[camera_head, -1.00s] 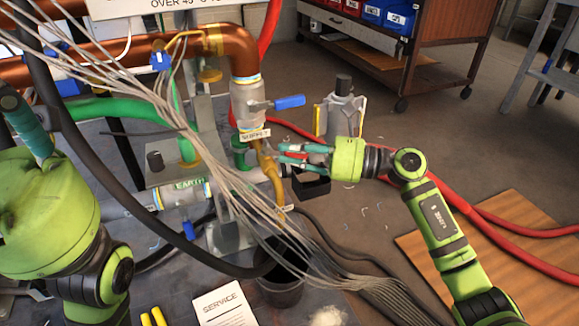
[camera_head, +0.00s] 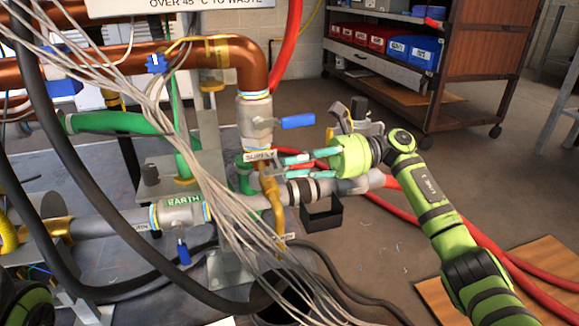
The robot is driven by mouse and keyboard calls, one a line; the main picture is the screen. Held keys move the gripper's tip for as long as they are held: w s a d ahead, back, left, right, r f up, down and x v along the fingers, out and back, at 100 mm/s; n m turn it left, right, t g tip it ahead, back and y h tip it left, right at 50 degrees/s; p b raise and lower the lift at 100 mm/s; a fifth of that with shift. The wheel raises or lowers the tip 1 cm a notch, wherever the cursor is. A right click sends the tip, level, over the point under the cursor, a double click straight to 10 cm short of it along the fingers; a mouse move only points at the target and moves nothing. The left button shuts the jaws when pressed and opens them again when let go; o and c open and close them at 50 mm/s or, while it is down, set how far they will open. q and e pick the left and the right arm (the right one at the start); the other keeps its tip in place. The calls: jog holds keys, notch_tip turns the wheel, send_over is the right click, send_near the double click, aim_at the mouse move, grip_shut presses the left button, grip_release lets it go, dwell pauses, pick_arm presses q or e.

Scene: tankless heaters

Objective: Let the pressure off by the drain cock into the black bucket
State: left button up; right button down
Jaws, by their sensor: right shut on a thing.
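The brass drain cock (camera_head: 276,204) hangs below the supply pipe, with a small tag at its lower end. My right gripper (camera_head: 284,167) comes in from the right. Its two teal fingers are shut at the upper part of the cock; the part between the tips is small and hard to make out. The black bucket (camera_head: 274,314) stands on the floor below the cock, cut off by the bottom edge and partly behind the grey wires. Its inside looks dark. My left gripper is out of view.
A bundle of grey wires (camera_head: 215,190) hangs in front of the pipes. A blue-handled valve (camera_head: 297,122) sits above the cock. Red hoses (camera_head: 405,213) run along the floor. A shelf cart (camera_head: 415,110) stands behind.

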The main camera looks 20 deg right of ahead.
jog(key=shift+r, duration=0.25)
jog(key=c, duration=1.4)
grip_release()
jog(key=shift+c, duration=0.2)
jog(key=shift+d+f, duration=0.1)
jog(key=shift+d, duration=0.35)
jog(key=d, duration=1.1)
jog(key=shift+s, duration=0.35)
